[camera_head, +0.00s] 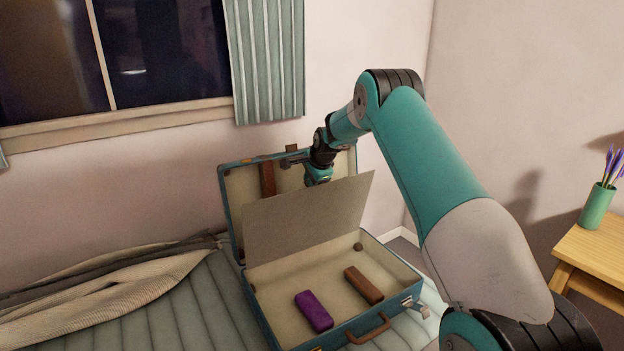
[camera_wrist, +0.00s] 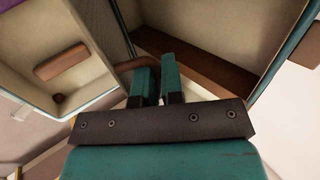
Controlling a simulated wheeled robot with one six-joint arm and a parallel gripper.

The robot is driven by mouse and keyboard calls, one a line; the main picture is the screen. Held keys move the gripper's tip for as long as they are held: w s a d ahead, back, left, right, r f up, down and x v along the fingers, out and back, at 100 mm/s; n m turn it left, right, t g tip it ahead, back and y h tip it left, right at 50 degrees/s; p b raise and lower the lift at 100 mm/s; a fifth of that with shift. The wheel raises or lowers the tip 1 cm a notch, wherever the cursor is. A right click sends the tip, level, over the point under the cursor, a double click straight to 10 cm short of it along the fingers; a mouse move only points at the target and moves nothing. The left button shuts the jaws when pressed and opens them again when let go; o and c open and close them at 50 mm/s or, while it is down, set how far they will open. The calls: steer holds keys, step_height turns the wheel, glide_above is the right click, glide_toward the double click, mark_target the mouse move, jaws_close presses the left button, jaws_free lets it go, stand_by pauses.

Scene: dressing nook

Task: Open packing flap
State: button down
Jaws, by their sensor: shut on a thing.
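A blue-trimmed suitcase (camera_head: 262,318) lies open, its lid (camera_head: 242,187) leaning up at the back. The beige packing flap (camera_head: 305,222) stands steeply tilted between the lid and the base. My gripper (camera_head: 318,180) is at the flap's upper edge, on the lid side, with its fingertips partly hidden. In the wrist view the teal fingers (camera_wrist: 158,85) are close together, and a thin brown loop (camera_wrist: 128,64) runs to them; the hold itself is hard to see. The fingers are shut on the flap.
A purple case (camera_head: 314,311) and a brown case (camera_head: 363,285) lie in the suitcase base. A brown strap (camera_wrist: 195,65) crosses the lid interior. A crumpled blanket (camera_head: 105,290) lies left on the quilted bed. A wooden table (camera_head: 595,250) with a green cup (camera_head: 597,205) stands right.

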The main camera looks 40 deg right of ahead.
steer(key=shift+w+a, duration=0.2)
steer(key=shift+w, duration=0.25)
steer(key=c, duration=1.6)
jaws_free()
steer(key=shift+d, duration=0.15)
steer(key=shift+s+r, duration=0.15)
steer(key=b+v, duration=0.2)
steer(key=v, duration=1.5)
steer(key=shift+r, duration=0.1)
